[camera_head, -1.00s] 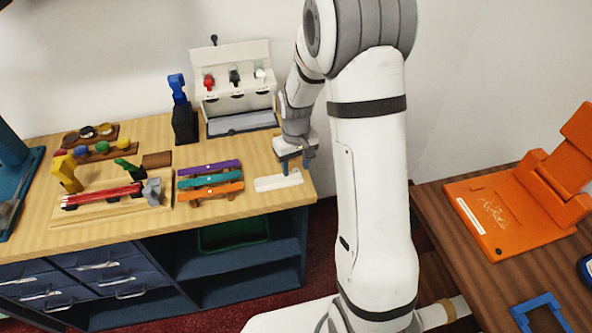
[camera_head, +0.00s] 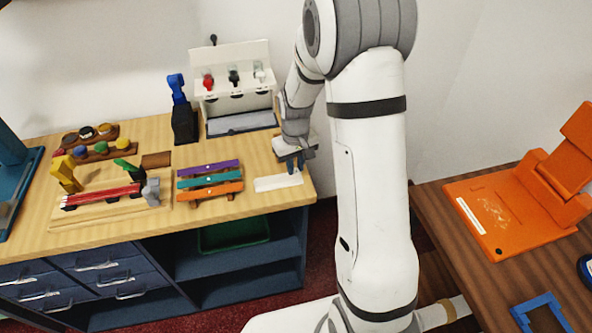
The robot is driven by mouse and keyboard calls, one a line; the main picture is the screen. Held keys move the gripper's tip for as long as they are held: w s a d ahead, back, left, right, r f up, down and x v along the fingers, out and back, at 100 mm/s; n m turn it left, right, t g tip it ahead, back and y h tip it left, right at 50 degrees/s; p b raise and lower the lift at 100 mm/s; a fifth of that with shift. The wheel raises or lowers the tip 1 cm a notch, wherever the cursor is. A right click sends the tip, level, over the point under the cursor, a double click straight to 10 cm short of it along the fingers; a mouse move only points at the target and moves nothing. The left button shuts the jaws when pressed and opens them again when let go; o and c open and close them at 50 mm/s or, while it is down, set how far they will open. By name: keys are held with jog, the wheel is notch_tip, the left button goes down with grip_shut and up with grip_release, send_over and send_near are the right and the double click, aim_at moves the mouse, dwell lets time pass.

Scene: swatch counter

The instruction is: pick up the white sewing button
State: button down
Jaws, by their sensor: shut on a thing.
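My gripper (camera_head: 294,164) points down over the right end of a white strip-shaped tray (camera_head: 274,184) near the counter's right front corner.
Purple, teal and orange bars (camera_head: 209,179) lie left of the strip. A white display box (camera_head: 233,86) and a black stand with a blue top (camera_head: 184,121) stand behind. A wooden board with a green-handled tool (camera_head: 126,164) is further left. An orange device (camera_head: 520,208) sits on the right table.

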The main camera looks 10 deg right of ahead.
aim_at(295, 170)
jog(key=shift+r, duration=0.1)
notch_tip(295, 170, up, 10)
jog(key=shift+b, duration=0.45)
dwell(0.4)
